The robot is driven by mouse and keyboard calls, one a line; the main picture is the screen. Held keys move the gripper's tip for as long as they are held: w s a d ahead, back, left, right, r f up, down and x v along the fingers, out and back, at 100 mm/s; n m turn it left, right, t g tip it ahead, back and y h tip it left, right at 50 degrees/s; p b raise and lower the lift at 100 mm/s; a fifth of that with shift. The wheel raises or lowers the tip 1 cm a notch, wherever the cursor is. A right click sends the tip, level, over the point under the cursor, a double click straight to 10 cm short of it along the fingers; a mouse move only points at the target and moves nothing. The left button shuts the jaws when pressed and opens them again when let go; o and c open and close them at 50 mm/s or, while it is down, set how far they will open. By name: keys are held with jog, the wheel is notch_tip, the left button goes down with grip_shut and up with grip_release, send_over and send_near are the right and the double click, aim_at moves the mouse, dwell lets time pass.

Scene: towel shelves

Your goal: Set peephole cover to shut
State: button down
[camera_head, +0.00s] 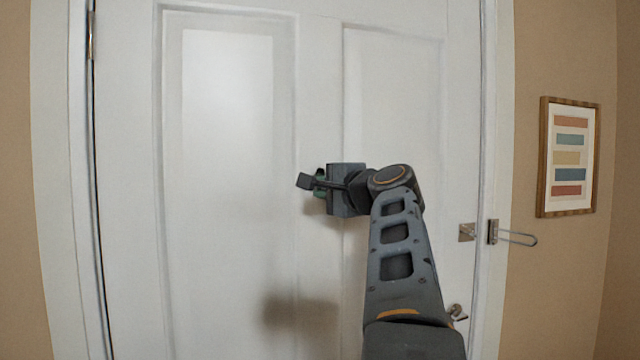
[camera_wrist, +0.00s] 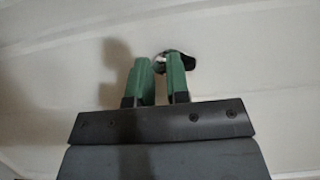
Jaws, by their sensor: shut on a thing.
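The white panelled door (camera_head: 230,250) fills most of the head view. My gripper (camera_head: 319,183) is at the door's middle, and its green fingers are partly hidden by its own body and a dark bracket. In the wrist view my gripper (camera_wrist: 159,66) reaches up to the peephole cover (camera_wrist: 187,58), a small dark and shiny round piece on the door. The fingers are shut on part of it with a narrow gap between them. The right finger hides much of the cover, so its exact position cannot be told.
A metal latch (camera_head: 493,232) with a looped bar sits at the door's right edge. A door handle (camera_head: 457,312) is below it, partly behind my arm. A framed striped picture (camera_head: 569,157) hangs on the right wall. A hinge (camera_head: 91,36) is at upper left.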

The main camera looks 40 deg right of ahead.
jog(key=shift+s+d+r+n+g+p, duration=0.15)
jog(key=shift+d+r+n+g, duration=0.1)
jog(key=shift+n, duration=0.35)
jog(key=shift+s+d+r+n+g+p, duration=0.15)
jog(key=shift+n+g, duration=0.1)
jog(key=shift+n, duration=0.35)
jog(key=c, duration=1.2)
grip_release()
jog(key=shift+d+f, duration=0.1)
jog(key=shift+o, duration=0.5)
jog(key=shift+f, duration=0.1)
jog(key=shift+s, duration=0.1)
jog(key=s+r+b, duration=0.1)
jog(key=s+b, duration=0.1)
jog(key=s, duration=1.1)
jog(key=shift+s+a+r+b, duration=0.3)
jog(key=shift+s+a+b, duration=0.05)
jog(key=shift+s+a, duration=0.05)
